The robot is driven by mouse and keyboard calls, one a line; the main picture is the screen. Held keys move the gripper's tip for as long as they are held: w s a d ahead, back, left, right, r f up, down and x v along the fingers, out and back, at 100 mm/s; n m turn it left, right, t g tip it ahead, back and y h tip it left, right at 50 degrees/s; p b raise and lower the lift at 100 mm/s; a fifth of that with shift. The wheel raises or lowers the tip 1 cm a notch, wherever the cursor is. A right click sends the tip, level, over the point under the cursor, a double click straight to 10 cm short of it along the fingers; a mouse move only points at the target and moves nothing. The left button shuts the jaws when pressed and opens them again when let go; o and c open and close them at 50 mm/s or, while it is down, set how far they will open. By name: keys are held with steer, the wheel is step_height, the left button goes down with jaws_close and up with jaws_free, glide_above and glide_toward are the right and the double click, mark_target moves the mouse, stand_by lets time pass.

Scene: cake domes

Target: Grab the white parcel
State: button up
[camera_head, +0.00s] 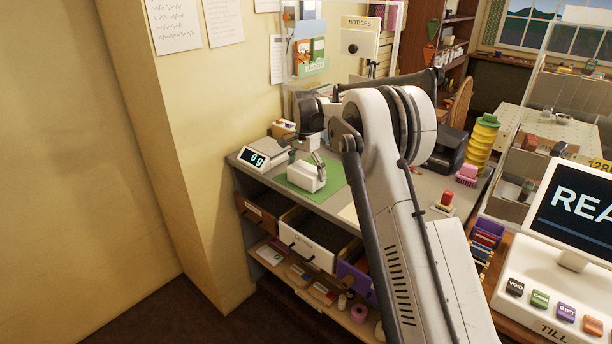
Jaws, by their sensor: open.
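My arm reaches across the counter, and my gripper (309,124) is a small dark shape at its far end, above the back of the counter near the wall. It is open, though its fingers are hard to make out. A pale boxy shape (309,144) shows just below it, partly hidden. A white block-like object (306,178) with a grey upright part sits on the green mat (331,181), nearer the front edge. I cannot tell for sure which of these two is the white parcel. No contact with the gripper can be made out.
A scale (257,158) reading 0 g stands at the counter's left end. A small brown box (283,129) is behind it. A yellow stacked column (482,143), a dark machine (447,150) and a red-topped stamp (445,202) stand to the right. Open drawers (307,240) jut out below.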

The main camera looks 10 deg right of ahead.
steer(key=shift+f, duration=0.15)
steer(key=c, duration=1.1)
